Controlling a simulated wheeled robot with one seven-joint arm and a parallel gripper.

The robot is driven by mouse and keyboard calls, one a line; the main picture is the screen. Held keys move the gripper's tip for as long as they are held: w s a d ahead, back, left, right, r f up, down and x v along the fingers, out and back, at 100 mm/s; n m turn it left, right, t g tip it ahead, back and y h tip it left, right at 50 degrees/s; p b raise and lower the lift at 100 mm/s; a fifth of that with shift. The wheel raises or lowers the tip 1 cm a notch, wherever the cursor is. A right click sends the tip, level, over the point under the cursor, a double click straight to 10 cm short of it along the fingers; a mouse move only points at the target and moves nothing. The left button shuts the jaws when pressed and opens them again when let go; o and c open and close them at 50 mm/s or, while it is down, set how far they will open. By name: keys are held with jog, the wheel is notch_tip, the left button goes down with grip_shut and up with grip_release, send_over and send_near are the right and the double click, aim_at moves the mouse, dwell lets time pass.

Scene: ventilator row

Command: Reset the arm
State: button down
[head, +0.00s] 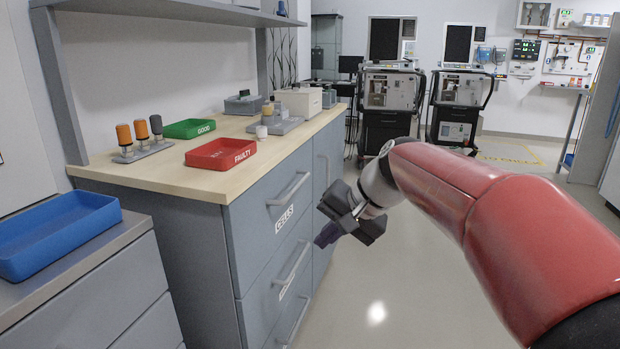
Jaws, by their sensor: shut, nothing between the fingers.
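My red arm reaches in from the lower right of the head view. My gripper (325,238) is at its end, in front of the grey drawer cabinet (190,235). It points down and to the left, below the level of the wooden worktop (205,182). Its dark fingers are shut and hold nothing. I cannot tell how far it is from the drawer handles (290,188).
On the worktop are a red FAULTY tray (220,154), a green GOOD tray (189,129) and a rack (140,152) with orange and grey pieces. A blue tray (55,232) lies at left. Ventilators (390,105) stand behind. Open floor (400,290) shows beside the cabinet.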

jog(key=s+d+f+n+t+h, duration=0.1)
jog(key=s+d+f+h, duration=0.2)
jog(key=s, duration=0.8)
jog(key=s+d+f+n+t+h, duration=0.1)
jog(key=s+d+f+n+h, duration=0.1)
jog(key=s+d+f, duration=0.5)
jog(key=s+d+h, duration=0.1)
jog(key=s+d, duration=0.2)
jog(key=s, duration=0.2)
jog(key=shift+h, duration=0.3)
